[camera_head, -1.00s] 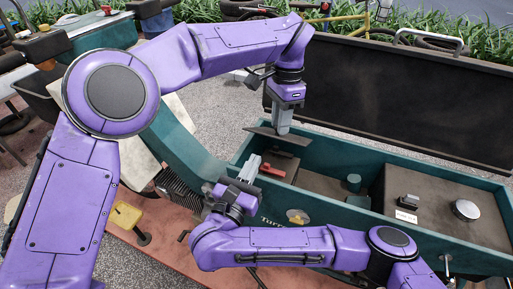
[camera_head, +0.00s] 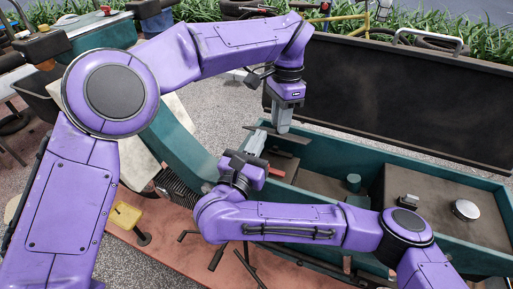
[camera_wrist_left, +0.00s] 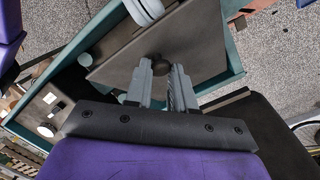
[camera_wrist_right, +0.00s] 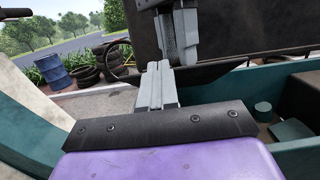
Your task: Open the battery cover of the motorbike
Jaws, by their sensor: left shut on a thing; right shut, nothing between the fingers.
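The motorbike's teal side box (camera_head: 330,157) stands open at the right in the head view. My left gripper (camera_head: 281,127) is shut on the round dark knob (camera_wrist_left: 158,64) of a flat dark cover (camera_wrist_left: 125,48). In the head view the cover (camera_head: 296,138) sits tilted over the box's left end. My right gripper (camera_head: 257,141) is shut and empty, with its fingertips close beside the left gripper and the cover's edge. In the right wrist view its closed fingers (camera_wrist_right: 156,80) point toward the left gripper (camera_wrist_right: 177,35); whether they touch the cover is unclear.
A red part (camera_head: 275,172) shows inside the box, partly hidden by my right arm. A brown panel with a round silver cap (camera_head: 466,209) and a small black block (camera_head: 409,202) fills the box's right side. A large dark lid (camera_head: 400,95) stands behind the box.

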